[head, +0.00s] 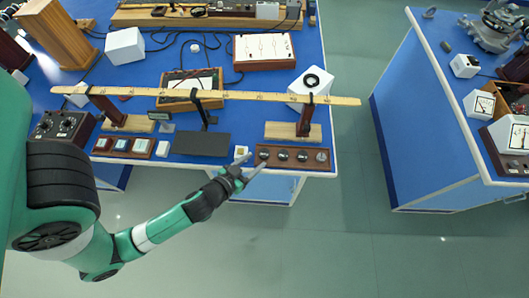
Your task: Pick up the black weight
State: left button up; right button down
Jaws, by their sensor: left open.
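A dark brown wooden tray (312,166) at the front right edge of the blue bench holds a row of several small round weights. A dark weight (283,155) sits in it, with others like it beside it. The one at the right end looks greyer. I cannot tell for sure which is the black weight. My left gripper (256,163) is open and empty, at the tray's left end, with its fingers pointing up and right near the leftmost weight. I cannot tell its height above the bench. My right gripper is out of view.
A long wooden ruler (245,96) spans stands behind the tray. A second blue bench (425,110) stands right across open floor.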

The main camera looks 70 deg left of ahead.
aim_at(263, 153)
pick_arm(q)
jog(key=x, duration=0.5)
jog(key=shift+w+a+f+b, duration=0.15)
jog(key=shift+w+a+b, duration=0.05)
jog(key=shift+b, duration=0.2)
jog(key=shift+s, duration=0.1)
grip_shut()
